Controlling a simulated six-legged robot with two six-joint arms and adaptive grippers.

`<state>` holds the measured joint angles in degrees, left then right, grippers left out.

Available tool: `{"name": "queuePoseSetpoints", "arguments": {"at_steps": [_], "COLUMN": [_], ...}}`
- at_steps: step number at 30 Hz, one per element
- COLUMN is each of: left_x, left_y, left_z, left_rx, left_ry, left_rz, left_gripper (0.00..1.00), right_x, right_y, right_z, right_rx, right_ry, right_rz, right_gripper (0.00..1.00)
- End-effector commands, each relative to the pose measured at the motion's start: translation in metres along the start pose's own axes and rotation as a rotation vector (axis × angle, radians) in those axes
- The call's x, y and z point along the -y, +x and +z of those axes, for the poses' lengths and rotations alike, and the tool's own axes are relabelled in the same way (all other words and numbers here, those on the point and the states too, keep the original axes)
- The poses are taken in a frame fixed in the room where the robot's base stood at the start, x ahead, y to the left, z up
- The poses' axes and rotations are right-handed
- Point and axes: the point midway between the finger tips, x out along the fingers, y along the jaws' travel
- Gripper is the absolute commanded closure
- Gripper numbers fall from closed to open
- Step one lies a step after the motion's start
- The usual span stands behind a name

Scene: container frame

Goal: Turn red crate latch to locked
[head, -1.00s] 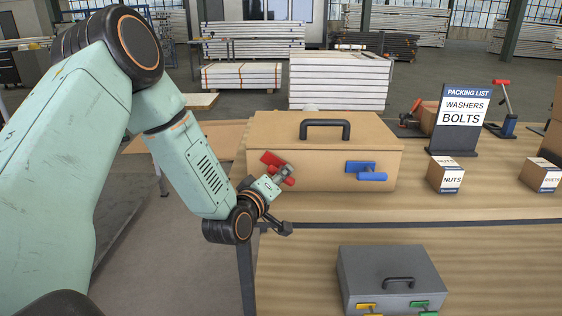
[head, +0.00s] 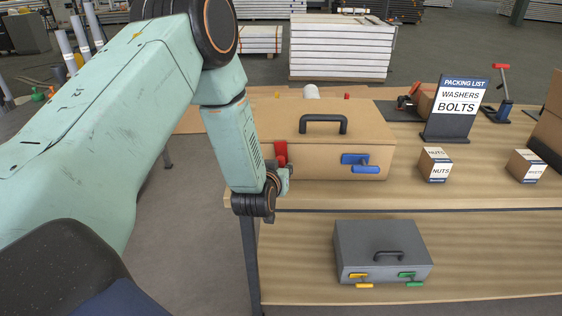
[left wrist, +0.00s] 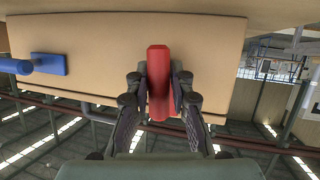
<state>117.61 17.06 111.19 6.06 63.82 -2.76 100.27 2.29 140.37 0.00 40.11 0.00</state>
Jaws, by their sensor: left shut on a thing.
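The tan crate (head: 345,160) stands on the table with a black top handle. Its red latch (head: 281,152) is at the front left and looks upright in the head view, its lower part hidden by my gripper. In the left wrist view the red latch (left wrist: 158,75) also runs up and down, between the two fingers. My left gripper (head: 286,173) is shut on it; the fingers (left wrist: 159,88) lie along both sides. The blue latch (head: 360,163) at the front right of the crate lies sideways. My right gripper is not in view.
A grey case (head: 383,240) with a yellow latch (head: 358,277) and a green latch (head: 411,276) lies on the nearer tabletop. A packing list sign (head: 457,108) and small labelled boxes (head: 435,165) stand right of the crate. Tabletop between them is clear.

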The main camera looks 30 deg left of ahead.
Motion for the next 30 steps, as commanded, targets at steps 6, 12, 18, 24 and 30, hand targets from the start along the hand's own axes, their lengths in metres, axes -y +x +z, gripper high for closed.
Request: {"name": "queuePoseSetpoints", "arguments": {"at_steps": [6, 12, 18, 24, 30], "left_x": [-0.0035, -0.003, -0.003, -0.003, -0.0022], "left_y": [0.0019, 0.0023, 0.0025, 0.0026, 0.002], "left_z": [-0.0086, -0.008, -0.0075, -0.0074, -0.0053], "left_rx": [-0.003, 0.002, 0.003, 0.003, 0.009], "left_ry": [0.078, 0.106, 0.112, 0.111, 0.11], "left_rz": [-0.023, -0.036, -0.038, -0.037, -0.039], "left_gripper": [1.0, 1.0, 1.0, 1.0, 0.63], "right_x": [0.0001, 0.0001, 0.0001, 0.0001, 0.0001], "right_y": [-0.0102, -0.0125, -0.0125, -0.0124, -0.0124], "right_z": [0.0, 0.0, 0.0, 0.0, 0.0], "right_rx": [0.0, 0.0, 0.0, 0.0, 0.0], "right_ry": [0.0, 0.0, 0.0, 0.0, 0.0], "right_rz": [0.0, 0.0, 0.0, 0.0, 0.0], "right_gripper": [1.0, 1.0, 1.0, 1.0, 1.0]}}
